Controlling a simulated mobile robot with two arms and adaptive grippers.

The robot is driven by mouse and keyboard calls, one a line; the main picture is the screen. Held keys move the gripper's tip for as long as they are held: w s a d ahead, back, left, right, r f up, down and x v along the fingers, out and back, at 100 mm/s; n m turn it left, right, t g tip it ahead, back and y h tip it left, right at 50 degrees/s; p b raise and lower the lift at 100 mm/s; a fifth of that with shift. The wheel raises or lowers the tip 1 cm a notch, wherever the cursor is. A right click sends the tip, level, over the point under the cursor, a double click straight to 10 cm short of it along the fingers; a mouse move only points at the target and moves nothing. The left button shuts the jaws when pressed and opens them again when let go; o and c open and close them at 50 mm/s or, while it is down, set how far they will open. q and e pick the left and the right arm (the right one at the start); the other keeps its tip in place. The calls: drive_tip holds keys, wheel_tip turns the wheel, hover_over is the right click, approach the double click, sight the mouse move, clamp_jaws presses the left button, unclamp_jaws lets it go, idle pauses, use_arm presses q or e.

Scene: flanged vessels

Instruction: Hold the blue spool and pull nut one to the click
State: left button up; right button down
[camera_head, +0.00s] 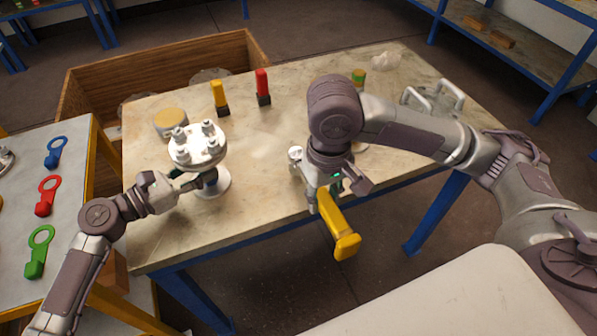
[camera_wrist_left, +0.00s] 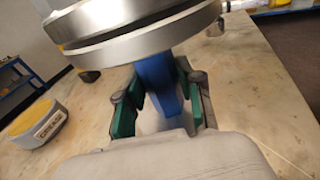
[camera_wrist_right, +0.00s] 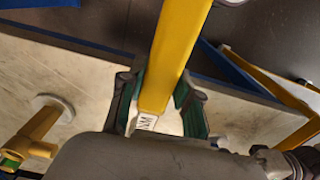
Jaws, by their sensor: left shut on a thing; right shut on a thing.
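The blue spool (camera_head: 210,184) stands on the table, with a round metal flange (camera_head: 197,147) on top carrying several nuts. My left gripper (camera_head: 187,184) is shut on its blue neck, just under the flange. In the left wrist view the neck (camera_wrist_left: 157,80) is between the green pads. My right gripper (camera_head: 325,192) is shut on a yellow-handled tool (camera_head: 338,228). The handle points past the table's front edge, clear of the flange. It also shows between the pads in the right wrist view (camera_wrist_right: 180,50). Which nut is nut one I cannot tell.
A grease tin (camera_head: 169,122) is behind the spool. A yellow-topped tool (camera_head: 219,97) and a red-topped one (camera_head: 263,87) stand at the back. A metal rack (camera_head: 432,100) is at right. The side table (camera_head: 75,210) holds coloured ring tags. The table middle is clear.

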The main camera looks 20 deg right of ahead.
drive_tip(key=w+a+r+n, duration=0.4)
drive_tip(key=w+r, duration=0.2)
drive_tip(key=r, duration=0.3)
drive_tip(key=w+a+r+n, duration=0.3)
drive_tip(key=w+r+n, duration=0.25)
drive_tip(key=r, duration=0.35)
drive_tip(key=shift+w+a+f+m, duration=0.1)
drive_tip(key=shift+f+m, duration=0.25)
drive_tip(key=shift+f, duration=1.6)
drive_tip(key=shift+f, duration=0.1)
drive_tip(key=shift+f, duration=1.15)
